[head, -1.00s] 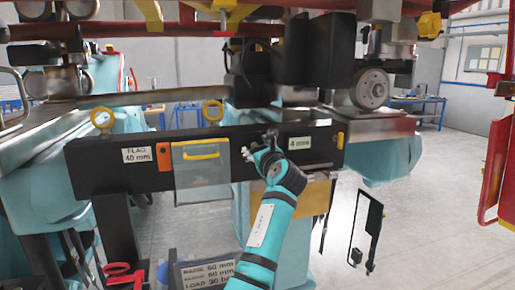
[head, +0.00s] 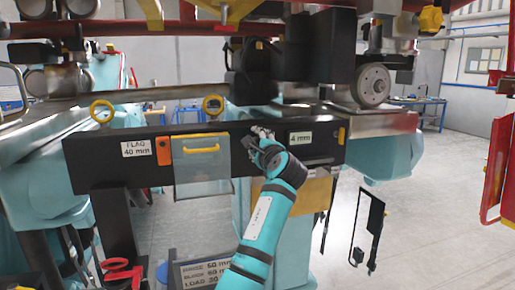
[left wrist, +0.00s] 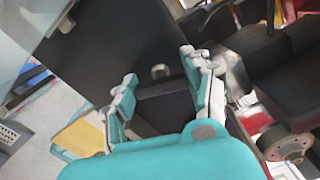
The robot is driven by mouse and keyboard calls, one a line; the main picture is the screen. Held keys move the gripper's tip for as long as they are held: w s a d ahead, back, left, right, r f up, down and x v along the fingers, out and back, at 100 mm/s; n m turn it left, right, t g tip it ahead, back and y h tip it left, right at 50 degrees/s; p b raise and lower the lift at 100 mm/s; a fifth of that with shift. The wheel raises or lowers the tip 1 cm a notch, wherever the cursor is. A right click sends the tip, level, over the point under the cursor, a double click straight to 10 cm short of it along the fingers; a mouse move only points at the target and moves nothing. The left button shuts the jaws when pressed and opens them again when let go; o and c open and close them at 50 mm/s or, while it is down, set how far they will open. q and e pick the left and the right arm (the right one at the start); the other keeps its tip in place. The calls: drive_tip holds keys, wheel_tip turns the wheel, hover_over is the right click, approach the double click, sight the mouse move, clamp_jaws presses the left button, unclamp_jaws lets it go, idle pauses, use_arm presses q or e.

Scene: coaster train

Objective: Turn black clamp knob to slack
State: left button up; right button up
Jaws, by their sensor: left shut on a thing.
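My left gripper (head: 262,136) reaches up from below to the front of a long black beam (head: 238,142) in the head view. In the left wrist view, its teal fingers (left wrist: 162,68) sit on either side of a black block-like piece, apparently the clamp knob (left wrist: 165,108), and are shut on it. A small round metal end (left wrist: 160,70) shows just beyond the knob. In the head view the gripper hides the knob. A "4 mm" label (head: 300,138) is right of the gripper. My right gripper is in neither view.
A clear cover with a yellow handle (head: 203,150) hangs left of the gripper, beside an orange tab (head: 163,152). Open floor lies to the right.

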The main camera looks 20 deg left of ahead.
use_arm(q)
drive_tip(key=shift+f+n+b, duration=0.15)
drive_tip(key=shift+n+b, duration=0.6)
drive_tip(key=shift+n, duration=1.15)
drive_tip(key=o, duration=1.2)
drive_tip(key=shift+s, duration=0.1)
drive_tip(key=v, duration=1.2)
